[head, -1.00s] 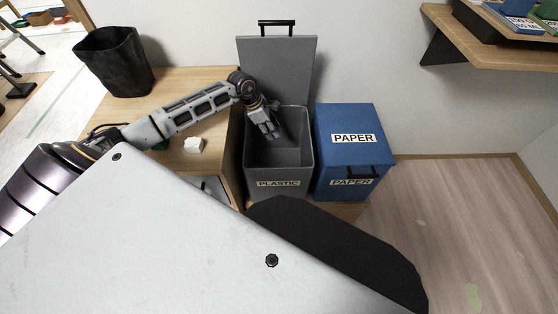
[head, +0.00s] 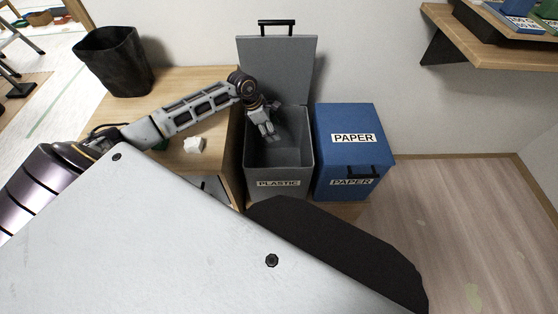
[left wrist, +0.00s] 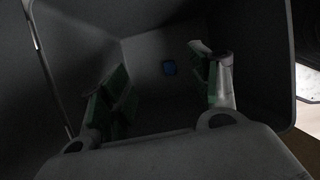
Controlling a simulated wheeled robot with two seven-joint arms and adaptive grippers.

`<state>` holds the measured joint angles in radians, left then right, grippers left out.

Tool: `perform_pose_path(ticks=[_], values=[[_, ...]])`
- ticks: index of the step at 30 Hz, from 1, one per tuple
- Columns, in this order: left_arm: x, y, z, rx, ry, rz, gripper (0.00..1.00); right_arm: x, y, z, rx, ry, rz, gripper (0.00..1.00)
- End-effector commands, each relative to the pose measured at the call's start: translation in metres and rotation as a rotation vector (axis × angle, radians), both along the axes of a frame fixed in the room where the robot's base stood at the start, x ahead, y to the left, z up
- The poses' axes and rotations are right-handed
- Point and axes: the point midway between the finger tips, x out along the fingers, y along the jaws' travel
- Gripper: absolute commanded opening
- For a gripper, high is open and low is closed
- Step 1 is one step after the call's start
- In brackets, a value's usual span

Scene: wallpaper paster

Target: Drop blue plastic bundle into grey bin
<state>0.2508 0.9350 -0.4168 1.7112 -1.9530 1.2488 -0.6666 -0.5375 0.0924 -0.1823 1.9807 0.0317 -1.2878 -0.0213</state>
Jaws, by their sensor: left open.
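The grey bin (head: 279,184), labelled PLASTIC, stands with its lid (head: 277,66) raised against the wall. My left gripper (head: 270,134) points down into the bin's opening at its back left. In the left wrist view my left gripper (left wrist: 160,95) has its green-padded fingers apart, with nothing between them. The bundle cannot be seen in the head view. My right gripper is not in view.
A blue bin (head: 353,155) labelled PAPER, lid shut, stands right of the grey bin. A wooden cabinet (head: 190,88) stands to its left with a white crumpled piece (head: 194,145) on top. A black basket (head: 114,62) stands at back left. Open floor lies at right.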

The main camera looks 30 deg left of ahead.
Motion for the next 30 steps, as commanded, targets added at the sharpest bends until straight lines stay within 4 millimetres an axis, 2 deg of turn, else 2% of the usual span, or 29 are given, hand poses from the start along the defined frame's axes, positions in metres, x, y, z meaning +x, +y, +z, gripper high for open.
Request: perform_pose_path(ticks=[11, 30], values=[[-0.004, 0.008, 0.02, 0.003, 0.0, 0.001, 0.62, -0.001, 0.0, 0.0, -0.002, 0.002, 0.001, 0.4], [-0.02, 0.03, 0.086, 0.002, 0.0, 0.0, 0.62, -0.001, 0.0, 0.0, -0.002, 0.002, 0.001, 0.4]])
